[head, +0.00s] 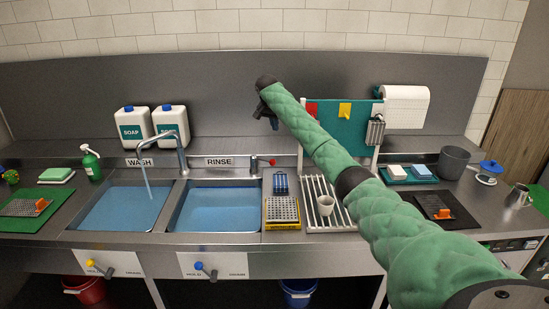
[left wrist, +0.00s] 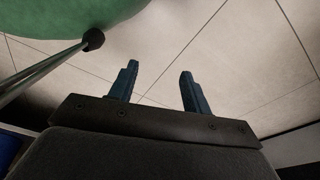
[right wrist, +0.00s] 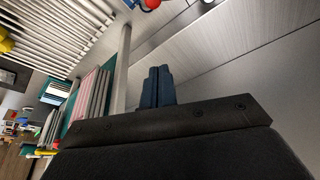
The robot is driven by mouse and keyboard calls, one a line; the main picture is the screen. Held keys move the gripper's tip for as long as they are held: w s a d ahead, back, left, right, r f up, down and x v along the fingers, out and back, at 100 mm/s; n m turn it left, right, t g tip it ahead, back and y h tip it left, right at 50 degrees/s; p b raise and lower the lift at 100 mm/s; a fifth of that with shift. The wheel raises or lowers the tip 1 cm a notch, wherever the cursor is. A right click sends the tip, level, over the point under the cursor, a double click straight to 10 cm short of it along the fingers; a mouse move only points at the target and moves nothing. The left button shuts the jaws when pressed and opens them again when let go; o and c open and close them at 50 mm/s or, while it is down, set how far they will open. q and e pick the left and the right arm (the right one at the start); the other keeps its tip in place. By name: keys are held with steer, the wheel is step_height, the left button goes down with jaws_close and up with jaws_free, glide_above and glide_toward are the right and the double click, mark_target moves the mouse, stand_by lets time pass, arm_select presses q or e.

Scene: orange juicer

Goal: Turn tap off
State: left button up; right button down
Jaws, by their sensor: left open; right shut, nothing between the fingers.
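The tap (head: 179,150) is a curved metal spout behind the two sinks. A stream of water (head: 146,180) runs from it into the left sink, marked WASH. A small metal lever with a red end (head: 271,161) stands right of the RINSE sign. Its red end also shows at the top of the right wrist view (right wrist: 151,3). My right gripper (head: 274,123) is shut and empty, pointing down in the air above the lever, apart from it. Its closed fingers show in the right wrist view (right wrist: 157,86). My left gripper (left wrist: 158,80) is open and empty over floor tiles, outside the head view.
Both the wash sink (head: 120,209) and rinse sink (head: 215,208) hold blue water. Soap bottles (head: 171,122) stand behind the tap.

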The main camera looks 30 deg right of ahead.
arm_select(q)
steer(key=w+d+r+b, duration=0.1)
steer(key=w+r+b, duration=0.1)
steer(key=w+r, duration=0.2)
steer(key=shift+w+d+r, duration=0.15)
steer(key=shift+w+d, duration=0.1)
steer(key=shift+d, duration=0.15)
arm_select(e)
steer(key=x, duration=0.3)
steer(key=shift+a+f, duration=0.2)
steer(key=shift+a, duration=0.05)
steer(key=shift+w+f, duration=0.1)
arm_select(q)
steer(key=s+a+f+p, duration=0.4)
steer(key=s+f+p, duration=0.3)
steer(key=s+f, duration=0.2)
steer(key=shift+s+a, duration=0.35)
steer(key=shift+s, duration=0.2)
arm_select(e)
step_height(320, 180, down, 11)
arm_select(q)
steer(key=shift+f, duration=0.1)
arm_select(e)
steer(key=shift+a, duration=0.1)
